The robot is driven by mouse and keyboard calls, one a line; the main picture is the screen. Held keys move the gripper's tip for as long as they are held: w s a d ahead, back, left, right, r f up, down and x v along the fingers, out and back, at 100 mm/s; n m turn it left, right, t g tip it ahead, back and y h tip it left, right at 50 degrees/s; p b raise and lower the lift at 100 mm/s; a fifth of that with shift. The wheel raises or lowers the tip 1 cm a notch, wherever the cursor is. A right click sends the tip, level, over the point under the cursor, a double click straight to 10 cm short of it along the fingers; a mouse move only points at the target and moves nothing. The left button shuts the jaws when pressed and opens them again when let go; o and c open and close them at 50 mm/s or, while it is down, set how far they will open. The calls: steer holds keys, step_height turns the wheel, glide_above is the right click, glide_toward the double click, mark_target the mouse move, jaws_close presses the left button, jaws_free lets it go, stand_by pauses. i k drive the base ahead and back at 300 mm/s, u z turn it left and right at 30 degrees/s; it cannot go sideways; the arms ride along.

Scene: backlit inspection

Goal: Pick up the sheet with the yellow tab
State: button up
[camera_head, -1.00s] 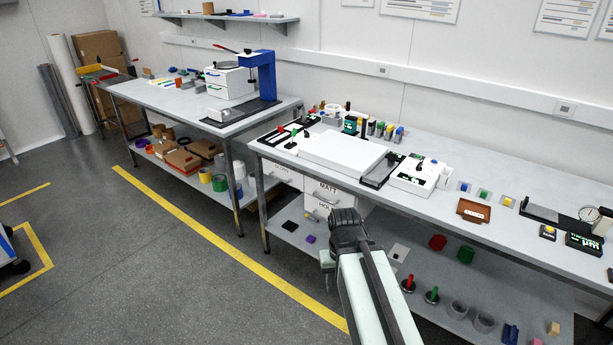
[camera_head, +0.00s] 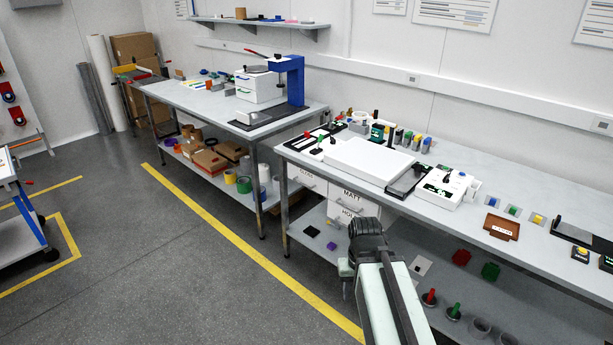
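A small pale square piece with a yellow patch (camera_head: 537,219) lies on the right workbench, right of the brown tray. It may be the sheet with the yellow tab, but it is too small to be sure. Similar pieces with a green patch (camera_head: 513,210) and a blue patch (camera_head: 492,201) lie to its left. My arm reaches up from the bottom of the picture, in front of this bench. My gripper (camera_head: 350,268) is at its far end, well left of these pieces and apart from them. Its fingers are mostly hidden, so its opening does not show.
The right workbench (camera_head: 470,222) holds a white flat panel (camera_head: 360,158), a white device (camera_head: 446,187) and a brown tray (camera_head: 501,227). White drawers (camera_head: 345,205) and a lower shelf with loose items are beneath.

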mark_target(539, 217)
steer(key=z, duration=2.45)
steer(key=i, duration=1.1)
steer(key=u, duration=2.8)
